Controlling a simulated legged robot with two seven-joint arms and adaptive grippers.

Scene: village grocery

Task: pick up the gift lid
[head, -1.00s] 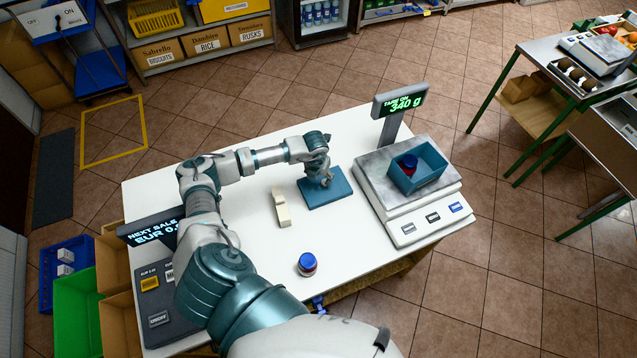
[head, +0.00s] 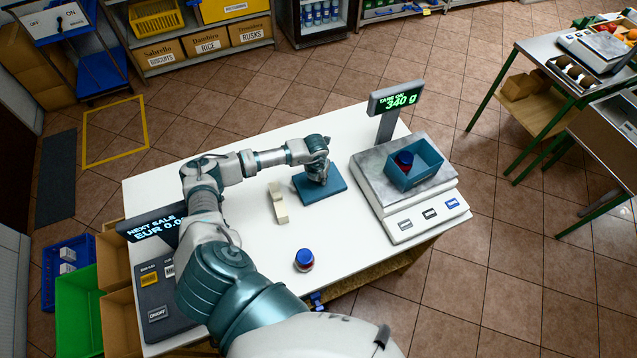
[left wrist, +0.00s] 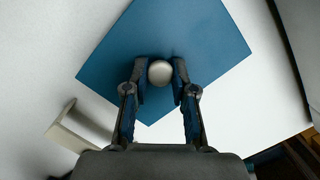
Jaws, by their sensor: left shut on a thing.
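The gift lid (head: 332,188) is a flat blue square panel at the middle of the white table. In the left wrist view the lid (left wrist: 205,40) has a round pale knob (left wrist: 160,72) at its centre. My left gripper (head: 319,178) is over the lid, and in the left wrist view its fingers (left wrist: 160,80) stand on either side of the knob, shut on it. The lid appears to lie on or very near the table top; I cannot tell if it is clear of it. My right gripper is not in view.
A scale (head: 418,218) with a blue open box (head: 428,172) holding a red and blue jar stands right of the lid. Another jar (head: 304,260) stands near the front edge.

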